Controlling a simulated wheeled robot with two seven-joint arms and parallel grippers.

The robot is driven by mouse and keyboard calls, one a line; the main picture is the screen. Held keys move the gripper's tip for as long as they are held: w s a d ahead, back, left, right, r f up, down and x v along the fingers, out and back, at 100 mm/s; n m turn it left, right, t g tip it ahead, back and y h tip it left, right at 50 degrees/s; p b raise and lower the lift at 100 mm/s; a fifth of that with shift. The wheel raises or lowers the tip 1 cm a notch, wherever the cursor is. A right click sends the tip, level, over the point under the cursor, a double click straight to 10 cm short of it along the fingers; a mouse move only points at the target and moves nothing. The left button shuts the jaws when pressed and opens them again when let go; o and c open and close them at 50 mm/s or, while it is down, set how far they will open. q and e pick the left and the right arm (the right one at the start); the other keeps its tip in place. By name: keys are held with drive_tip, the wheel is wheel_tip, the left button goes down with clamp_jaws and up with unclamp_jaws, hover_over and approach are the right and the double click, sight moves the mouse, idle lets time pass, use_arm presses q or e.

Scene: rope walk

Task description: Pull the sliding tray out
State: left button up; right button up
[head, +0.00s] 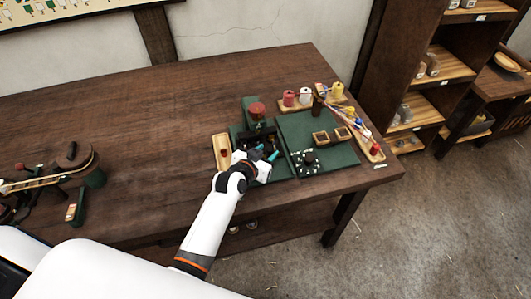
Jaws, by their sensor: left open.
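A green apparatus (318,133) with flat dark-green panels lies on the wooden table. A small light-wood tray (222,152) with a red piece in it sits at its left side; I cannot tell for sure whether this is the sliding tray. My left gripper (266,152), with teal fingertips, is open over the near left part of the apparatus, just right of the wood tray. It hides part of the panel beneath it, and I see nothing held in it. My right gripper is out of view.
A dark-red knob (257,110) rises behind my left gripper. Spools (289,98) and a long wooden tray of coloured threads (368,145) stand at the right. A black dial (309,160) sits on the panel. The table's middle (130,125) is clear; another device (75,160) stands far left.

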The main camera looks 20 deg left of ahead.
use_arm(q)
drive_tip(key=shift+c, duration=0.9)
clamp_jaws()
drive_tip(key=s+d+p, duration=0.1)
drive_tip(key=s, duration=0.1)
drive_tip(key=s+d+p, duration=0.3)
drive_tip(key=s, duration=0.2)
drive_tip(key=shift+d+r, duration=0.1)
drive_tip(key=shift+d, duration=0.3)
drive_tip(key=shift+s+d+p, duration=0.25)
drive_tip(key=shift+s+p, duration=0.05)
drive_tip(key=shift+s, duration=0.1)
drive_tip(key=shift+o, duration=0.9)
unclamp_jaws()
